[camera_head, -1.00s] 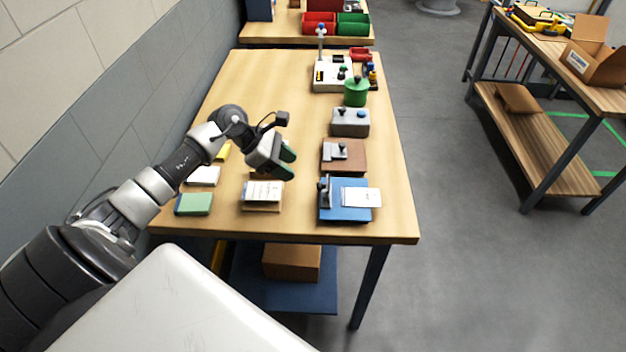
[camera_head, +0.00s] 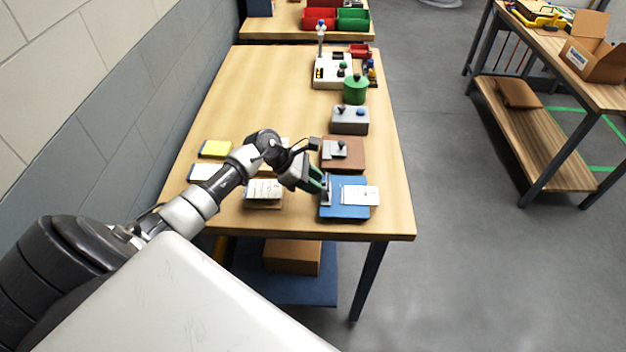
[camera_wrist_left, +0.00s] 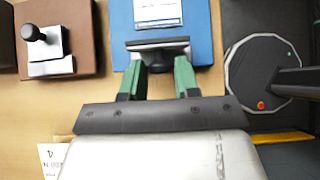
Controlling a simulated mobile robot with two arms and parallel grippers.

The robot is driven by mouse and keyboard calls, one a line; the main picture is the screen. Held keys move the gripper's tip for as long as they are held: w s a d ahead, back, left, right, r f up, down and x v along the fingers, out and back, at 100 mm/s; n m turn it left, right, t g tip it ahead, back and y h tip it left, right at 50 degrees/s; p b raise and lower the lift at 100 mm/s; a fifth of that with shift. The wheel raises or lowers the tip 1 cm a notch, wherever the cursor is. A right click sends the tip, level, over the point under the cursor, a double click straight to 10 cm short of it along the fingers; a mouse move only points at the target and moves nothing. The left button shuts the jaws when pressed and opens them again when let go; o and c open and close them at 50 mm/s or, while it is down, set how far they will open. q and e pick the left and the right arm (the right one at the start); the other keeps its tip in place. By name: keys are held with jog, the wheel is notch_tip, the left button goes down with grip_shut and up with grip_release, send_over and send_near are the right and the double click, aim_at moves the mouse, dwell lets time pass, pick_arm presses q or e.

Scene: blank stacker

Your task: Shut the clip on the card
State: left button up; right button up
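The clip (camera_head: 326,188) stands at the left end of a blue base (camera_head: 345,212). In the left wrist view the clip shows as a grey bar with a dark knob (camera_wrist_left: 158,62). A white card (camera_head: 362,195) lies on the blue base, just right of the clip; it also shows in the left wrist view (camera_wrist_left: 157,12). My left gripper (camera_head: 318,182) is at the clip. In the left wrist view its green fingers (camera_wrist_left: 158,80) are apart, one on each side of the knob, with gaps visible. Whether the card's edge is under the clip is unclear. My right gripper is out of view.
A brown block with a similar clip (camera_head: 355,158) sits behind the blue base. The table's back left is clear.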

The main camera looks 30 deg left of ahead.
pick_arm(q)
jog(key=c, duration=0.5)
